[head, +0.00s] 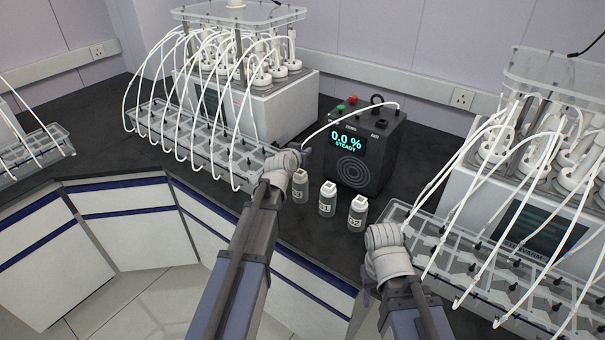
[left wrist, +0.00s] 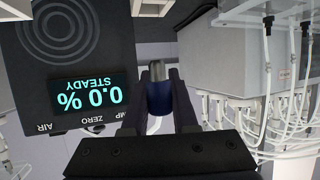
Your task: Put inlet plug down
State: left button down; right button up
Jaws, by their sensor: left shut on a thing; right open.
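My left gripper (head: 306,154) is shut on the inlet plug, in front of the analyzer's left side. In the left wrist view the plug (left wrist: 160,98) shows as a dark blue body with a grey tip between the two dark fingers (left wrist: 166,112). In the head view the gripper hides most of the plug. A white tube (head: 345,112) arches from the analyzer's top to this gripper. The black analyzer (head: 372,150) reads 0.0 % STEADY; its display (left wrist: 92,97) appears upside down in the left wrist view. My right gripper (head: 367,288) is open, low at the counter's front edge, partly hidden by its wrist.
Three small labelled bottles (head: 327,199) stand before the analyzer. A left reactor unit (head: 270,105) with a tubed clear rack (head: 205,150) and a right rack (head: 480,265) flank the space. Dark counter (head: 310,233) is bare in front of the bottles.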

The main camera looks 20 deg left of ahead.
pick_arm(q)
notch_tip(320, 180, down, 2)
jog(key=shift+f+b, duration=0.1)
jog(key=shift+b, duration=0.35)
pick_arm(e)
notch_tip(320, 180, down, 2)
pick_arm(q)
notch_tip(320, 180, down, 4)
jog(key=b, duration=0.3)
jog(key=shift+r+b, duration=0.25)
jog(key=shift+b, duration=0.05)
pick_arm(e)
notch_tip(320, 180, down, 4)
jog(key=shift+r, duration=0.15)
pick_arm(q)
jog(key=shift+f, duration=0.2)
jog(key=c, duration=0.7)
grip_release()
jog(key=shift+r, duration=0.15)
